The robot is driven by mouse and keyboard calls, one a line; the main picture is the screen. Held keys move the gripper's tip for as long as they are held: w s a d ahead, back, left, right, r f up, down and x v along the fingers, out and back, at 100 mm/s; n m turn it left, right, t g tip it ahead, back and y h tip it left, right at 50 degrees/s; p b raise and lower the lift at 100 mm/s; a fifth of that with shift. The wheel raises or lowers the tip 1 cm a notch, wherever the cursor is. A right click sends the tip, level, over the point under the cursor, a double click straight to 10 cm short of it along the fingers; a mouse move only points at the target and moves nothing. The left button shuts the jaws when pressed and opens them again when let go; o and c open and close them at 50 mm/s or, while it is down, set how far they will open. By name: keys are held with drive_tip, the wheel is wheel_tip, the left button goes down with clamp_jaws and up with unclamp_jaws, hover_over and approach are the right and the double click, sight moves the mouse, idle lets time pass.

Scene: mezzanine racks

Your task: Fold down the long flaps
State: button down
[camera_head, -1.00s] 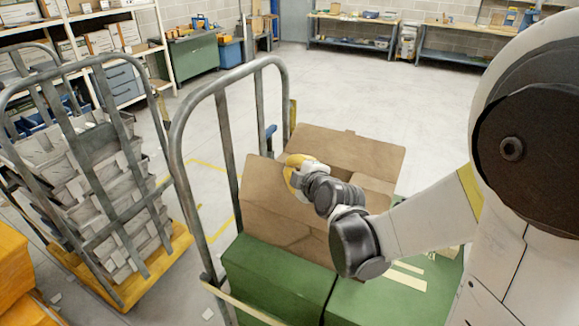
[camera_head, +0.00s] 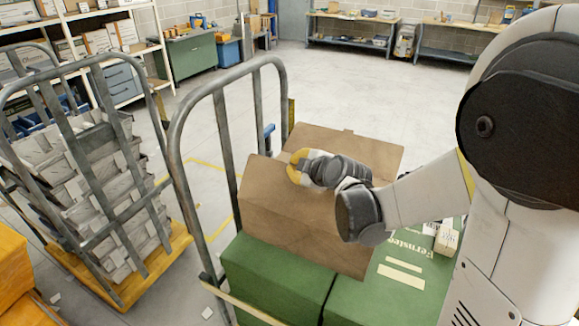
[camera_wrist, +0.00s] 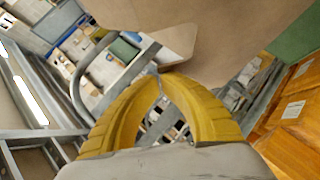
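An open brown cardboard box (camera_head: 300,222) stands on green boxes on a cart in the head view. Its far long flap (camera_head: 345,142) stands up and leans outward. A broad brown panel faces me on the near side; I cannot tell clearly where wall ends and near flap begins. My gripper (camera_head: 293,168), with yellow fingers, is above the box near its left end. In the wrist view its fingertips (camera_wrist: 157,74) meet with nothing between them, and brown cardboard (camera_wrist: 215,40) is close beyond them. My arm hides part of the box opening, and contact with the cardboard is unclear.
The cart's grey tubular frame (camera_head: 178,150) rises left of the box. Green boxes (camera_head: 275,278) lie under it, with a small white carton (camera_head: 447,238) at right. Another cart with grey trays (camera_head: 85,190) stands left. Open floor (camera_head: 385,88) lies behind.

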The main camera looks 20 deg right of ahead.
drive_tip(key=w+d+f+m+g+y+b, duration=0.1)
drive_tip(key=w+d+f+g+y+b, duration=0.1)
drive_tip(key=f, duration=0.3)
drive_tip(key=w+d+f+m+g+y+b, duration=0.1)
drive_tip(key=w+d+f+m+g+b, duration=0.1)
drive_tip(key=f, duration=0.3)
drive_tip(key=shift+w+d+m+g+y, duration=0.3)
drive_tip(key=shift+w+d+g+y, duration=0.1)
drive_tip(key=shift+w+d+g, duration=0.15)
drive_tip(key=shift+f+b, duration=0.15)
drive_tip(key=shift+b, duration=0.15)
drive_tip(key=shift+s+a, duration=0.1)
drive_tip(key=shift+a, duration=0.05)
